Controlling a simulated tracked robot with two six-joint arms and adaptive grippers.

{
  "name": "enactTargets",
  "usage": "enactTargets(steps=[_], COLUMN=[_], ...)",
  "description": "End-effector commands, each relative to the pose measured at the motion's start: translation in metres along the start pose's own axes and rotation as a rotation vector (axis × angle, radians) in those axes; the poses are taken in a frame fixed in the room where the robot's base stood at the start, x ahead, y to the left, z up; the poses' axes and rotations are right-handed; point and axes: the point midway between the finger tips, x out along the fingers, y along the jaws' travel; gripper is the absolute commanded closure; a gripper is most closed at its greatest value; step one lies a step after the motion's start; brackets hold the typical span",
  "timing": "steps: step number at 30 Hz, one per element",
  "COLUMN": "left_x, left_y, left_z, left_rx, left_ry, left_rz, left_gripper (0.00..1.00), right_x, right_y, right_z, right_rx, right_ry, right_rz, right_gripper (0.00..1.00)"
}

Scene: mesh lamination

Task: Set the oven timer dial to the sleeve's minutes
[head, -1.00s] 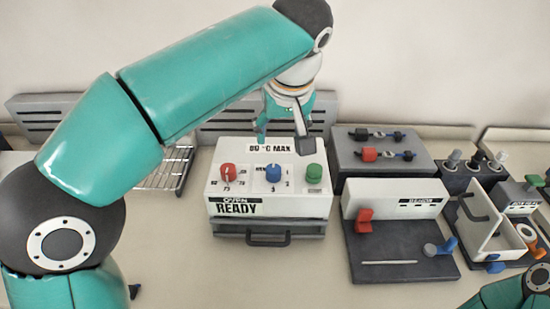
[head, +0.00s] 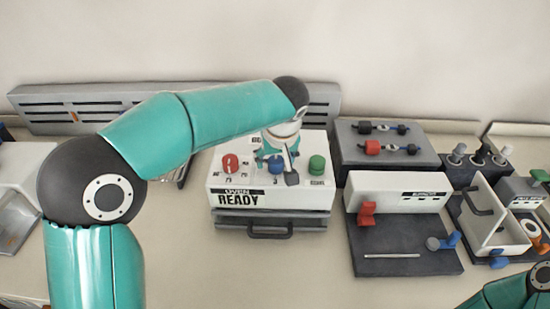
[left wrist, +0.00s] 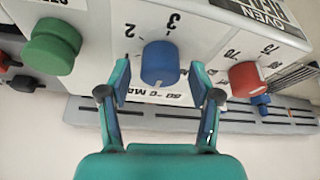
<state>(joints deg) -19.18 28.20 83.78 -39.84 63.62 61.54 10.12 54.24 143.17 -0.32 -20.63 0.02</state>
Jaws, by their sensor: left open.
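The oven (head: 312,203) is a white box with a READY label on its front and a red, a blue and a green knob on top. The blue dial (left wrist: 160,63) has the numbers 2 and 3 printed around it in the left wrist view; in the head view the blue dial (head: 276,164) is partly hidden by my gripper. My left gripper (left wrist: 160,80) is open, with one finger on each side of the blue dial. I cannot tell whether the fingers touch it. The red dial (left wrist: 246,78) shows 70 and 75 beside it. No sleeve can be made out clearly.
The green knob (head: 317,165) stands close to the right of my left gripper. A drawer handle (head: 268,231) sticks out below the oven front. A dark-based station with a red lever (head: 367,214) stands to the right. The table front is clear.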

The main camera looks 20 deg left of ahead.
Motion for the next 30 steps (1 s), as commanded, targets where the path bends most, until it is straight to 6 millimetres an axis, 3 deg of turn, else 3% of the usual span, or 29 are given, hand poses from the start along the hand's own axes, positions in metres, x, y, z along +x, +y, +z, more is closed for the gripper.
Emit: enactTargets(steps=[11, 21, 30], left_x=[0.005, 0.0046, 0.0045], left_y=[0.0001, 0.0002, 0.001], left_z=[0.0002, 0.0001, 0.0002], left_rx=[0.001, 0.001, 0.029], left_ry=[0.0, 0.0, 0.0], left_rz=[0.001, 0.001, 0.01], left_gripper=[0.38, 0.95, 0.96], right_x=[-0.0001, -0.0001, 0.0005], right_y=[0.0, 0.0, 0.0002], right_z=[0.0, 0.0, 0.0], right_rx=[0.0, 0.0, 0.0], right_ry=[0.0, 0.0, 0.0], right_rz=[0.0, 0.0, 0.0], right_gripper=[0.36, 0.36, 0.36])
